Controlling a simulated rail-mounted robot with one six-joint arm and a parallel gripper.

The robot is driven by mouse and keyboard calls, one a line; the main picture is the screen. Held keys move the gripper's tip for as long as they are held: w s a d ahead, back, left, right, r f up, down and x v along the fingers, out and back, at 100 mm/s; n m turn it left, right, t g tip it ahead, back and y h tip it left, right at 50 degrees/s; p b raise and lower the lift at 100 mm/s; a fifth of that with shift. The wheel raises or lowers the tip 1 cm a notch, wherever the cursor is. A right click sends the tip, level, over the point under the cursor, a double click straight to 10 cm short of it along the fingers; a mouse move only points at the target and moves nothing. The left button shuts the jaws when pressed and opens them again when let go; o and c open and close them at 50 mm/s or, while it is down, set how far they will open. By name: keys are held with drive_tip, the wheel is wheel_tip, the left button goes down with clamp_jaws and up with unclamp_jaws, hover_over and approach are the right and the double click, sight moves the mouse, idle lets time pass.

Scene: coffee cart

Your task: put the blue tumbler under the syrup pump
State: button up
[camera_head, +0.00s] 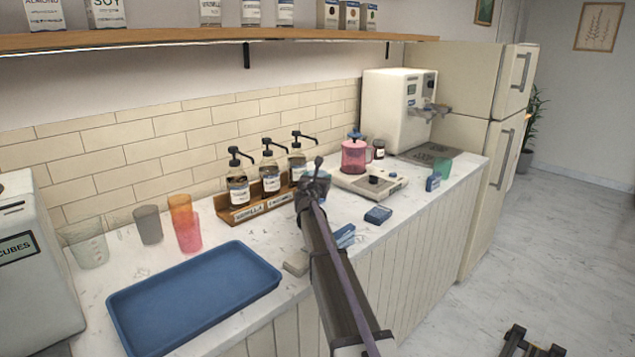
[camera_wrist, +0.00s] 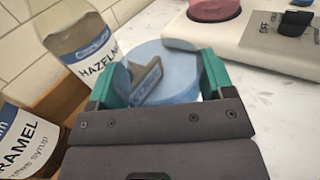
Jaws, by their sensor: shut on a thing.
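The blue tumbler (camera_wrist: 172,62) is between the green-sided fingers of my gripper (camera_wrist: 160,72) in the wrist view, which is shut on it. It is beside the hazelnut syrup bottle (camera_wrist: 82,42), to its right in that view. Three syrup bottles with black pumps stand in a wooden rack: a left one (camera_head: 237,184), a middle one (camera_head: 270,175) and a right one (camera_head: 297,163). The hazelnut pump's nozzle is out of the wrist view, so I cannot tell whether the tumbler is under it.
A blue tray (camera_head: 190,300) lies at the front left. Grey (camera_head: 148,226), orange (camera_head: 181,207) and pink (camera_head: 189,238) tumblers stand behind it. A white scale-like device (camera_head: 370,183) bears a pink jug (camera_head: 355,156) right of the rack.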

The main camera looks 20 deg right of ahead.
drive_tip(key=o, duration=1)
drive_tip(key=shift+o, duration=0.2)
drive_tip(key=shift+r, duration=0.15)
drive_tip(key=v, duration=1.2)
drive_tip(key=shift+s, duration=0.1)
